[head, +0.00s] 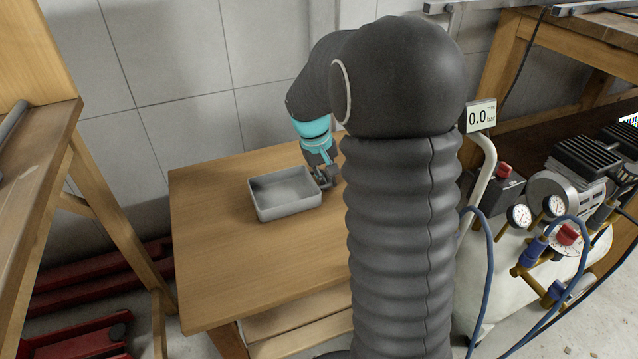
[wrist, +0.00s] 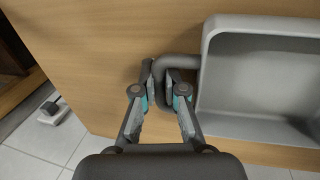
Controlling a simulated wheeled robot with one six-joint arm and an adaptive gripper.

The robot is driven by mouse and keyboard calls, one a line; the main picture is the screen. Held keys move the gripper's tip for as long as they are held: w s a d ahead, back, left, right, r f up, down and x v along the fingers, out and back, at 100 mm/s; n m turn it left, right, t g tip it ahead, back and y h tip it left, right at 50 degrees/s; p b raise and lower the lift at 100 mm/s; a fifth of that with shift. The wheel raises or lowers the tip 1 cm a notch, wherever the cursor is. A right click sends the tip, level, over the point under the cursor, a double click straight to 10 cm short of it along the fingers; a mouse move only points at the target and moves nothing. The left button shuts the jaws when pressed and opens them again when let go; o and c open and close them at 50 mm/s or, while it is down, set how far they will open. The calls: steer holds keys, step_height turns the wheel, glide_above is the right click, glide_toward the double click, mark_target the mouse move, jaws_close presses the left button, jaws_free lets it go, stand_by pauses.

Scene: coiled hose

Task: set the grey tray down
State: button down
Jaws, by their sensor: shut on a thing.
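The grey tray (head: 289,210) is a shallow, empty rectangular tray over the wooden table, level or nearly so. In the wrist view the tray (wrist: 255,125) fills the right side, and its grey looped handle (wrist: 180,62) sticks out to the left. My gripper (wrist: 165,88) is shut on this handle, with a finger on each side. In the head view my gripper (head: 325,178) is at the tray's right end, partly hidden by my arm. I cannot tell whether the tray's underside touches the tabletop or is slightly above it.
The wooden table (head: 215,235) is bare around the tray, with free room to the left and front. A tiled wall (head: 180,70) stands behind. A compressor with gauges and hoses (head: 545,225) is on the right. A wooden bench (head: 40,190) stands on the left.

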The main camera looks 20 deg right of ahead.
steer(key=r, duration=0.4)
steer(key=shift+d, duration=0.2)
steer(key=s+d+r, duration=0.5)
steer(key=d+r, duration=0.1)
steer(key=d, duration=0.4)
steer(key=shift+d+r+p, duration=0.15)
steer(key=shift+p, duration=0.25)
